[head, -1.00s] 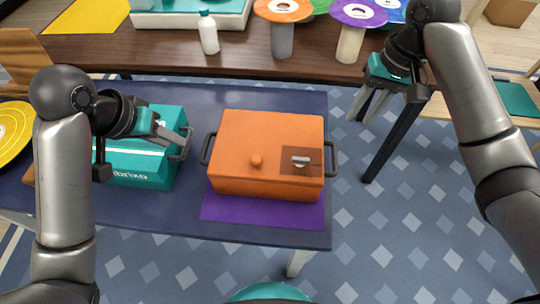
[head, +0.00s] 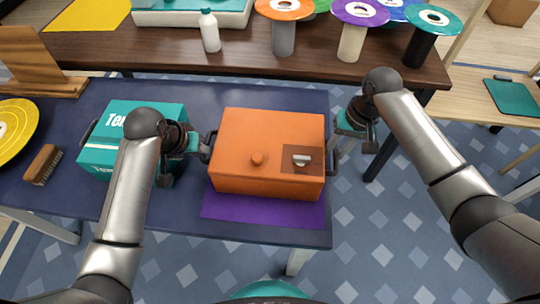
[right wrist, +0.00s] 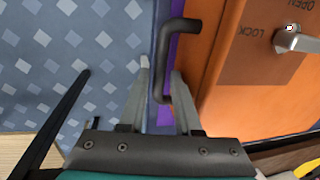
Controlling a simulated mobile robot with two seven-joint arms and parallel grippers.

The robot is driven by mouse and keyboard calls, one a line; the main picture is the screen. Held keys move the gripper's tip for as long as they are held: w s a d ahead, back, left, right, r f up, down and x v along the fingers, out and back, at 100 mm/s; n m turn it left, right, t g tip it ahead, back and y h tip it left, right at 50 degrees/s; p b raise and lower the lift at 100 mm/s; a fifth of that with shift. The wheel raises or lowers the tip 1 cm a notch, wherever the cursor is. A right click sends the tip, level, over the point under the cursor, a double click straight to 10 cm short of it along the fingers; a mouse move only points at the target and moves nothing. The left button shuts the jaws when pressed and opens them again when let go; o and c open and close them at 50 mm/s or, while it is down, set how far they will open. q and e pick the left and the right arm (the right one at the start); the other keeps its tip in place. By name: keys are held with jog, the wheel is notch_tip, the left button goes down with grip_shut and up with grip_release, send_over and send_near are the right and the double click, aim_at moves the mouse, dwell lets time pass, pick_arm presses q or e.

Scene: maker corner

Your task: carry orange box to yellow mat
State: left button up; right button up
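The orange box (head: 265,140) has dark side handles and a knob on its lid. It rests partly over a purple mat on the blue table. My left gripper (head: 202,146) is at the box's left handle; its fingertips are too small and covered to tell their opening. My right gripper (head: 336,150) is at the right handle. In the right wrist view the fingers of this gripper (right wrist: 162,88) are apart, with the dark handle (right wrist: 163,60) between them. The box's orange side (right wrist: 225,105) is close by. The yellow mat (head: 76,14) lies on the brown table at the far left.
A teal box (head: 118,115) stands left of the orange box, partly behind my left arm. A brush (head: 43,164) and a yellow disc (head: 12,125) are further left. The brown table (head: 150,50) holds a white bottle (head: 209,31), a tray and several spools on stands.

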pick_arm(q)
jog(key=shift+w+d+f, duration=0.15)
jog(key=shift+f, duration=0.15)
pick_arm(e)
jog(key=shift+f, duration=0.4)
pick_arm(q)
grip_shut()
pick_arm(e)
grip_shut()
pick_arm(q)
jog(key=shift+r, duration=0.1)
pick_arm(e)
jog(key=shift+w+r, duration=0.1)
jog(key=shift+r, duration=0.05)
dwell(0.5)
